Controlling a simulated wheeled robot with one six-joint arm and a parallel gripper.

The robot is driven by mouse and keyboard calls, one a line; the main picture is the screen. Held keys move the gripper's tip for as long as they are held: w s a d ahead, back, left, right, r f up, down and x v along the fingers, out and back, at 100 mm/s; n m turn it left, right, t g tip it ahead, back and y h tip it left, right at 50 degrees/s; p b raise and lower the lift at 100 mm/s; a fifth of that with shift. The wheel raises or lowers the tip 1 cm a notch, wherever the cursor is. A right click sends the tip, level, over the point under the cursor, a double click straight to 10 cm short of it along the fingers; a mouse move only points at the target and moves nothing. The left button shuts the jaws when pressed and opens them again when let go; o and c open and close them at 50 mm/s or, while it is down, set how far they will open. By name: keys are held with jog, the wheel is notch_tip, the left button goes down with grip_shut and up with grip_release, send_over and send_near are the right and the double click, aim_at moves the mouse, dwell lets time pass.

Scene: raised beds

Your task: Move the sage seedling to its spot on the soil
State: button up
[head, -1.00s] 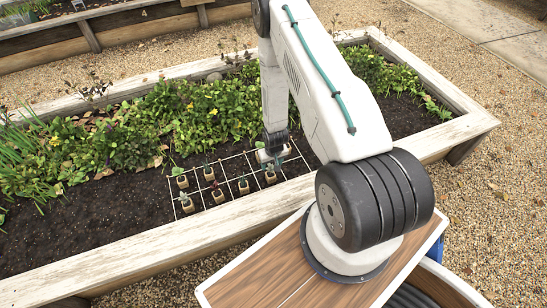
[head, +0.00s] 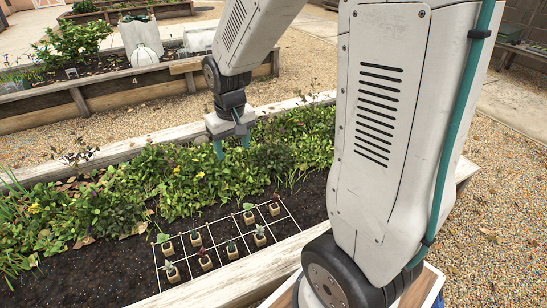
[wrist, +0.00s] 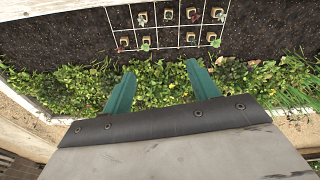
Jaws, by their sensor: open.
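Small seedlings in pale square pots stand in two rows on the soil (head: 110,268), within a white grid (head: 225,254). Grey-green ones stand at the front left (head: 172,272) and front right (head: 260,237); I cannot tell for certain which is sage. A back-row cell in the middle, between two pots, is empty; it also shows in the wrist view. My gripper (head: 233,150) is open and empty, raised above the leafy plants behind the grid. In the wrist view its teal fingers (wrist: 161,70) are apart with greenery below and the seedlings ahead.
Leafy plants (head: 120,185) fill the back of the bed, behind the grid. The bed's wooden edge (head: 225,285) runs along the front. Another raised bed (head: 140,90) lies beyond the gravel path (head: 105,132). Bare soil lies left of the grid.

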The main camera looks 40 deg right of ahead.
jog(key=s+a+r, duration=0.2)
jog(key=s+r, duration=0.2)
jog(key=s, duration=0.3)
jog(key=s+a+r+n, duration=0.1)
jog(key=s+r, duration=0.3)
jog(key=s, duration=0.4)
jog(key=s+a+r, duration=0.3)
jog(key=s+r, duration=0.1)
jog(key=s, duration=0.3)
jog(key=shift+s+r, duration=0.25)
jog(key=shift+r, duration=0.05)
